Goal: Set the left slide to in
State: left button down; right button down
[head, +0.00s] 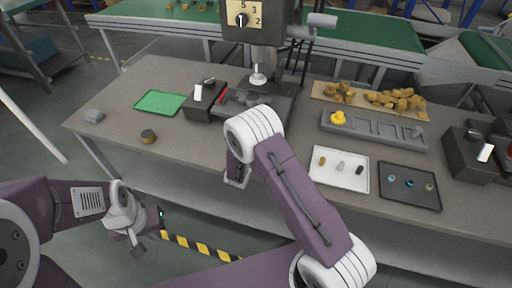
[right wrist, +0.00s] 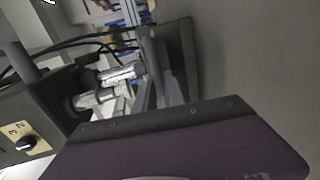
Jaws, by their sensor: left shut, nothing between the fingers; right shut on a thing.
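The left slide unit looks like a dark box (head: 203,105) with an upright white plate, on the table left of the press. A small red part (head: 222,96) shows at its right side. How far in the slide sits is too small to tell. My left gripper (head: 149,226) is shut and empty, low in front of the table and well apart from the unit. My right arm bends over the table's middle, with its wrist (head: 238,172) folded down below the press. Its fingers are hidden, and only a purple housing (right wrist: 180,145) fills the lower right wrist view.
The press (head: 258,75) stands behind my right arm; its dial (right wrist: 24,144) also shows in the right wrist view. A green mat (head: 160,103), a white tray (head: 338,184), a dark tray (head: 410,200) and another dark box (head: 462,150) stand on the table. The front left table is mostly clear.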

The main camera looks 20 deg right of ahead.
jog(key=shift+r+b+x, duration=0.15)
jog(key=shift+b+x, duration=0.2)
jog(key=shift+x, duration=0.45)
jog(key=shift+r+b+x, duration=0.15)
jog(key=shift+b+x, duration=0.15)
jog(key=shift+x, duration=0.5)
jog(key=c, duration=1.4)
grip_release()
jog(key=shift+c, duration=0.2)
jog(key=b+v, duration=0.1)
jog(key=v, duration=0.8)
jog(key=shift+c, duration=0.3)
